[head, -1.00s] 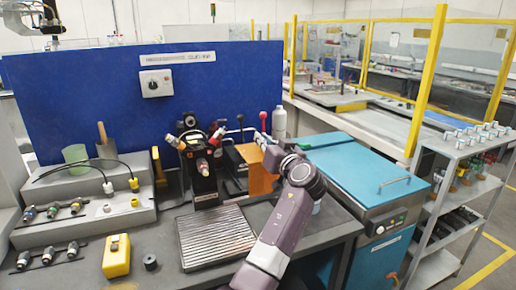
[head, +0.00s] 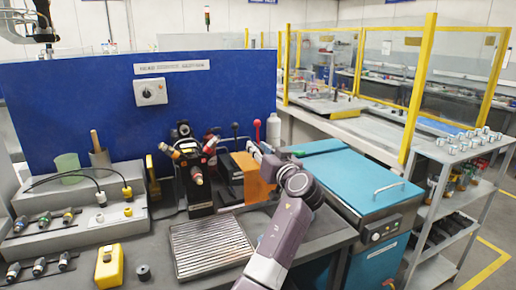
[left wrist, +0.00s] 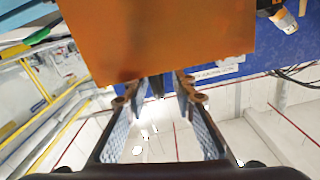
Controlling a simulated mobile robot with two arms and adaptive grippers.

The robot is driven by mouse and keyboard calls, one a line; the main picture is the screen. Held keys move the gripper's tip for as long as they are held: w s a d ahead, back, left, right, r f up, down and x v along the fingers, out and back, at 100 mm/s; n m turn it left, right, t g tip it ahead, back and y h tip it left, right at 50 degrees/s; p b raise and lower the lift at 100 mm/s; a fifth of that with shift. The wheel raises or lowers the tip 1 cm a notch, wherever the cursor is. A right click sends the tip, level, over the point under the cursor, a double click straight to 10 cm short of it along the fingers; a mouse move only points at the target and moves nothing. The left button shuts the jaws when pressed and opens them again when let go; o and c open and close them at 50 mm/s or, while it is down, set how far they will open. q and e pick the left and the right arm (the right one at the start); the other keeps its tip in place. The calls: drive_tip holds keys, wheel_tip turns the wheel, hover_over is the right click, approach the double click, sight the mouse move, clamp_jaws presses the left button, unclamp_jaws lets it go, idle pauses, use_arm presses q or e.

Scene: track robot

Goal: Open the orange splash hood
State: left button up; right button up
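The orange splash hood (head: 254,183) stands upright on the bench beside the black machine unit (head: 197,180), and looks shut. In the left wrist view it shows as a large flat orange panel (left wrist: 165,35) filling the top middle. In the left wrist view the fingers (left wrist: 157,88) are apart, with the panel's lower edge just beyond the tips. I cannot tell whether they touch it.
A red-knobbed lever (head: 257,128) and white bottle (head: 273,132) stand behind the hood. A teal cabinet (head: 345,180) is on the right. A ribbed metal tray (head: 210,246), yellow block (head: 109,266) and grey connector rack (head: 85,205) occupy the bench.

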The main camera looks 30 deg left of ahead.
use_arm(q)
drive_tip(key=v, duration=1.1)
drive_tip(key=shift+d, duration=0.2)
